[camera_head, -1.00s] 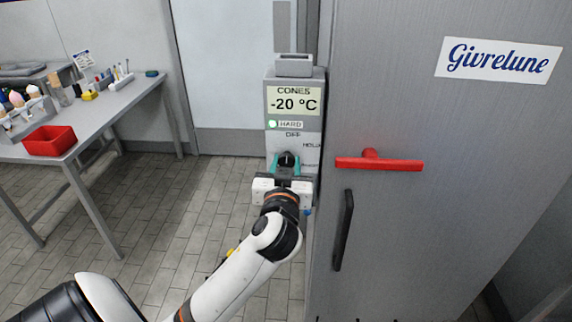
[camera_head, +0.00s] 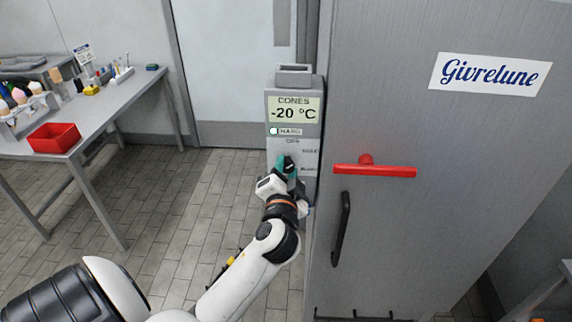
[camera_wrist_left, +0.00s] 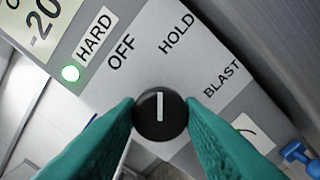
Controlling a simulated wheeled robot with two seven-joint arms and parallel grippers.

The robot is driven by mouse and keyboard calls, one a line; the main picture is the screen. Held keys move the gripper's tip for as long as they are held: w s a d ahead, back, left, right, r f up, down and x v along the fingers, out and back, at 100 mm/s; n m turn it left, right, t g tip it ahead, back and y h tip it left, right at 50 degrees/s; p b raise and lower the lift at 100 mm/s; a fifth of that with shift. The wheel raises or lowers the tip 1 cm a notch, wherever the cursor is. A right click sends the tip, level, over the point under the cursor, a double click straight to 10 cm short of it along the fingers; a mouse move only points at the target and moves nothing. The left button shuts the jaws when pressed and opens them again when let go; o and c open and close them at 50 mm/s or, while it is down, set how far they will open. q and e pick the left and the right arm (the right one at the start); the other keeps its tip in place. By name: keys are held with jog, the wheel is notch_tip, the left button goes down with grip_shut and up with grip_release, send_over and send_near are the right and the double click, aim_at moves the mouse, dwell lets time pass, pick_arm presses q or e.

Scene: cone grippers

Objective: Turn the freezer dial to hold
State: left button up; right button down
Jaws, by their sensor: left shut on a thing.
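The black round dial (camera_wrist_left: 160,115) is on the grey control panel (camera_wrist_left: 150,30), between the teal fingertips of my left gripper (camera_wrist_left: 161,112). The fingers are shut on its sides. Its white mark points straight up in the wrist view, between OFF (camera_wrist_left: 121,52) and HOLD (camera_wrist_left: 177,34), closer to HOLD. BLAST (camera_wrist_left: 222,77) is to the right. In the head view, my left gripper (camera_head: 287,166) is tilted at the dial and partly covers it and the lower labels. A green light is lit beside the HARD label (camera_wrist_left: 95,40). My right gripper is not in view.
The display (camera_head: 294,110) reads CONES -20 °C. The grey freezer door (camera_head: 440,130) stands right of the panel, with a red handle (camera_head: 375,171) and a black handle (camera_head: 341,228). A table (camera_head: 120,95) with a red bin (camera_head: 54,138) is at left.

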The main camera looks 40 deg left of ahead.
pick_arm(q)
jog(key=shift+m+p, duration=0.4)
jog(key=shift+m, duration=0.5)
jog(key=o, duration=1)
jog(key=b+v, duration=0.4)
jog(key=v, duration=0.8)
